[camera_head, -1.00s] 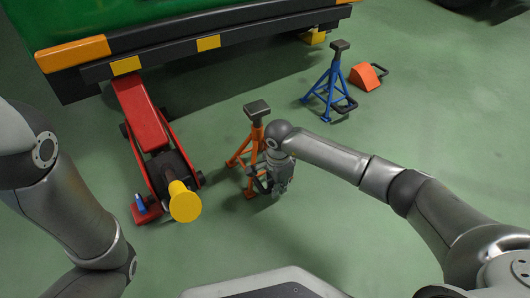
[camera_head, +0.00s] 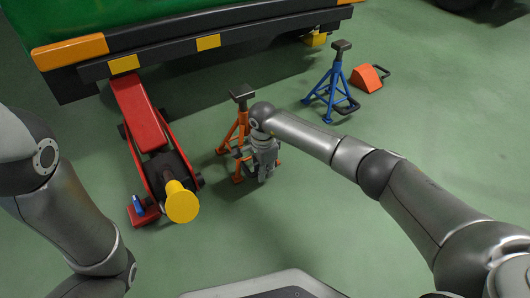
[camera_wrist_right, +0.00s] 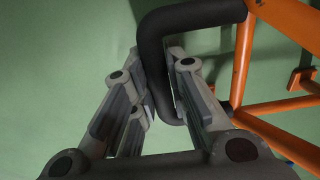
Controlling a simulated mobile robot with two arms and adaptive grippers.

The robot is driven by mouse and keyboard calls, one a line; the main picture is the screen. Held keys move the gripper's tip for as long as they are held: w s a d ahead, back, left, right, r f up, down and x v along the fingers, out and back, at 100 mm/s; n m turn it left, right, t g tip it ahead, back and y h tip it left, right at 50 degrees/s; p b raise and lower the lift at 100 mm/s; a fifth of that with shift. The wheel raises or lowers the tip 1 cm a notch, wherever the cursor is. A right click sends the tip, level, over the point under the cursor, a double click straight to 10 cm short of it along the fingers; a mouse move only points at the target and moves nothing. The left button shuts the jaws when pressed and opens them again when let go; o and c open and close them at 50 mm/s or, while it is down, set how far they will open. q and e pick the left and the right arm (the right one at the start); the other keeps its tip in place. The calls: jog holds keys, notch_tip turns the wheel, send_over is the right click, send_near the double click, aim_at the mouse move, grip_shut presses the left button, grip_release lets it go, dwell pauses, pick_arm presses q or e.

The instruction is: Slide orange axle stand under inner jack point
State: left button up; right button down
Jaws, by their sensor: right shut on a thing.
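The orange axle stand (camera_head: 243,122), with a dark flat top, stands upright on the floor, in front of the vehicle's bumper and right of the red jack. My right gripper (camera_head: 264,172) is low at its near side. In the right wrist view my gripper's fingers (camera_wrist_right: 158,95) are closed around the stand's black looped handle (camera_wrist_right: 153,50), and the orange legs (camera_wrist_right: 240,65) show at right. The underside of the green vehicle (camera_head: 85,15) is hidden, so I cannot make out the inner jack point. My left arm shows at left, but its gripper is out of view.
A red floor jack (camera_head: 140,112) with a yellow-ended handle reaches under the bumper, close left of the stand. A blue axle stand (camera_head: 332,80) and an orange chock (camera_head: 366,78) stand to the right. The floor between the orange stand and bumper is clear.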

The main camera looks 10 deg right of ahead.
jog(key=shift+w+a+r, duration=0.1)
jog(key=shift+w+a, duration=0.15)
jog(key=shift+w, duration=0.45)
jog(key=shift+w+a, duration=0.3)
jog(key=shift+w, duration=0.35)
jog(key=shift+w+a+r, duration=0.1)
jog(key=shift+w+a, duration=0.15)
jog(key=shift+w, duration=0.45)
jog(key=c, duration=1.3)
grip_release()
jog(key=shift+s+f, duration=0.1)
jog(key=shift+d, duration=0.1)
notch_tip(320, 180, up, 8)
jog(key=p, duration=0.6)
jog(key=shift+r+p, duration=0.25)
jog(key=shift+p, duration=0.15)
jog(key=shift+s+f, duration=0.1)
jog(key=shift+s, duration=0.05)
